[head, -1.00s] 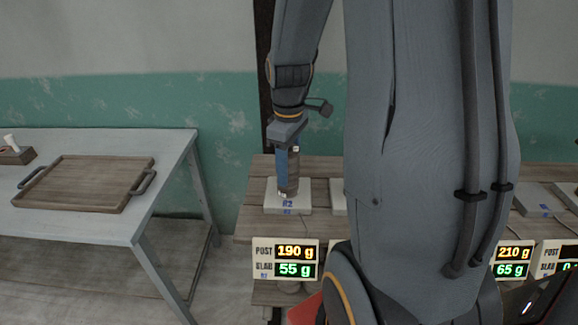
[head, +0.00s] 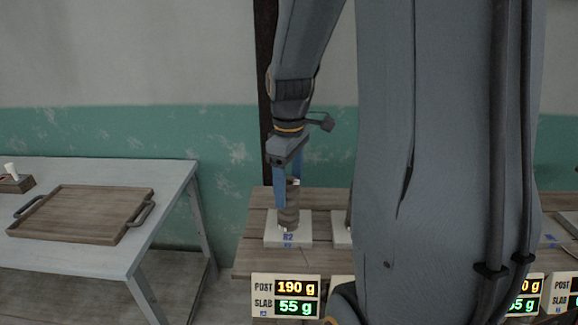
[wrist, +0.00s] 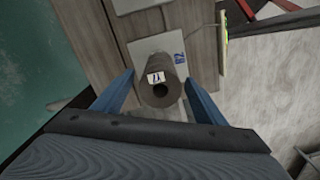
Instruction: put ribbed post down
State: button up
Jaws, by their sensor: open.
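The ribbed post (head: 289,213) is a brown cylinder standing upright on a pale square slab (head: 270,233) marked R2, on the wooden bench. In the wrist view my gripper (wrist: 158,95) shows gaps between both fingers and the post. The sign (head: 286,296) below reads POST 190 g and SLAB 55 g.
A second pale slab (head: 341,236) lies just to the right, partly hidden by my arm. A grey table (head: 165,193) at left holds a wooden tray (head: 80,214) with dark handles. Another sign (head: 524,294) shows at lower right.

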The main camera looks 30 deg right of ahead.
notch_tip(320, 180, up, 8)
jog(key=shift+f+b, duration=0.1)
jog(key=shift+b, duration=0.45)
